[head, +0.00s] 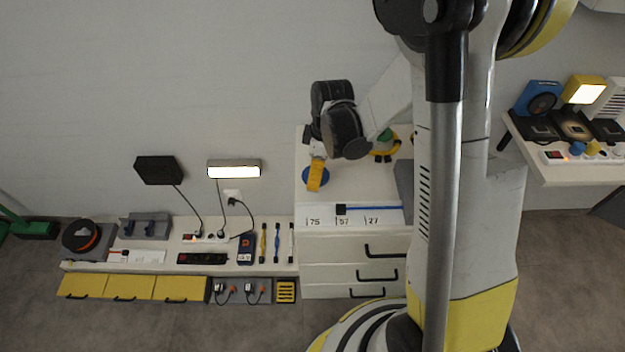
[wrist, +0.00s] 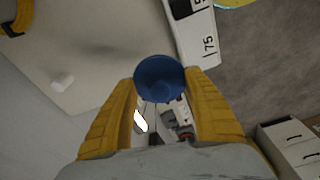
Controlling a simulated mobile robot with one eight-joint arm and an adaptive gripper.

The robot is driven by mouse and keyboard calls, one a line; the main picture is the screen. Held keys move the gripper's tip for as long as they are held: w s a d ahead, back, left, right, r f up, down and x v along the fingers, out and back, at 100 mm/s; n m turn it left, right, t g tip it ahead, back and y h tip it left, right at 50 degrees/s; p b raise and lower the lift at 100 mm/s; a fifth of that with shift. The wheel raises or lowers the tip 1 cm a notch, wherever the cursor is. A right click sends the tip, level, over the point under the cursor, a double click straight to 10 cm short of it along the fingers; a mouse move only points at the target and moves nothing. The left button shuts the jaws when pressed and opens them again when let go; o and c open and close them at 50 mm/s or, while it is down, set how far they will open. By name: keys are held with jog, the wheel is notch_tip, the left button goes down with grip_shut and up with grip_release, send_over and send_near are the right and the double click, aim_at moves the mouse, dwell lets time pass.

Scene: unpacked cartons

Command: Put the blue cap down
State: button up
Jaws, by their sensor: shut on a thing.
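The blue cap (wrist: 160,78) is round and sits between the yellow fingertips of my gripper (wrist: 162,84) in the wrist view. My gripper (head: 316,178) is shut on it.
A ruled strip (head: 355,216) marked 75, 57 and 27, with a blue bar (head: 372,208), lies along the cabinet's front edge. A yellow curved thing (head: 386,150) lies behind, partly hidden by my arm. A lower bench (head: 150,255) with tools stands left. Top between gripper and strip looks clear.

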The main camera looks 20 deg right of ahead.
jog(key=w+f, duration=0.1)
jog(key=w+f+b, duration=0.1)
jog(key=w, duration=0.1)
jog(key=w+f, duration=0.1)
jog(key=w, duration=0.1)
jog(key=shift+w+f, duration=0.2)
jog(key=shift+f+b, duration=1.3)
jog(key=shift+f, duration=0.65)
jog(key=shift+f, duration=0.1)
jog(key=o, duration=0.8)
jog(key=shift+o, duration=0.2)
